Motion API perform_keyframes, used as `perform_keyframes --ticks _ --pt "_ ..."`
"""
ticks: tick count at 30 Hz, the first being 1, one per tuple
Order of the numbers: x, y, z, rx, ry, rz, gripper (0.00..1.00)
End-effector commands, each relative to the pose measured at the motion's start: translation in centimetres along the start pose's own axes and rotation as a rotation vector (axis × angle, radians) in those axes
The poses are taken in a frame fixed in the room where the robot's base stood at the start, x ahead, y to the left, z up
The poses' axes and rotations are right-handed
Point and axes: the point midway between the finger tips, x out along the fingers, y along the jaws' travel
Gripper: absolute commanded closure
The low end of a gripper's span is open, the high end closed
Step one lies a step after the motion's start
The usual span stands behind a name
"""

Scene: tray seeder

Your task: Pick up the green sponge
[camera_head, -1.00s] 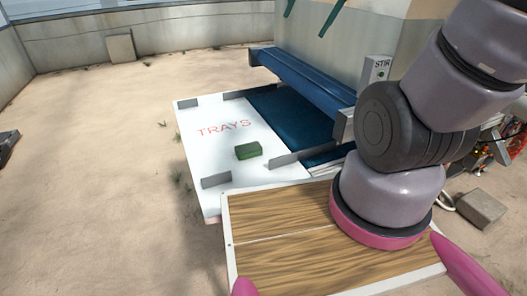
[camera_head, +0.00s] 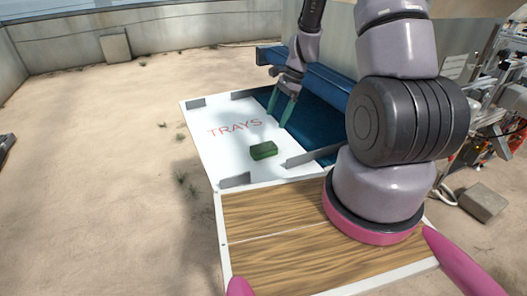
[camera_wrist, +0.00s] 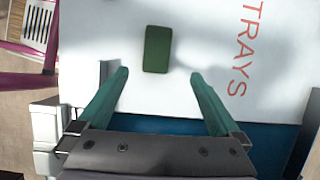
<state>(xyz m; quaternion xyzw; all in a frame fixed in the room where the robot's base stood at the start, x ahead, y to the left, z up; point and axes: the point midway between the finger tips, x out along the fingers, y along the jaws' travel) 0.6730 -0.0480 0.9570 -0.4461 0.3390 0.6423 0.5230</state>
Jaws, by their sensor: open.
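The green sponge (camera_head: 263,151) is a small dark green block lying flat on the white board marked TRAYS (camera_head: 210,147). It also shows in the wrist view (camera_wrist: 157,49), beyond my fingertips and roughly in line with the gap between them. My gripper (camera_head: 281,108) is open and empty, with two teal fingers. It hangs above the blue belt edge, to the upper right of the sponge in the head view. In the wrist view my gripper (camera_wrist: 160,80) has its fingers spread wider than the sponge's short side. Nothing hides the sponge.
Low grey guides (camera_head: 235,180) stand along the board's edges, one just right of the sponge. A blue bar (camera_head: 330,84) crosses above the blue belt (camera_head: 310,124). A wooden deck (camera_head: 270,220) lies in front. The board around the sponge is clear.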

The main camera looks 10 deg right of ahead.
Motion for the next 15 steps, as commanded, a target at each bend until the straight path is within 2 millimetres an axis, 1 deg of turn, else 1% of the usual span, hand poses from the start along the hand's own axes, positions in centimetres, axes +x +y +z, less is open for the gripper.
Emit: perform_keyframes --ticks 1,4,12,15 --pt "0.8 0.1 -0.3 0.017 -0.006 0.009 0.00" --pt "2.0 0.3 -0.6 0.038 -0.011 0.018 0.00" --pt "6.1 0.4 -0.5 0.042 -0.013 0.020 0.00" --pt "7.0 0.4 -0.5 0.043 -0.012 0.019 0.00"
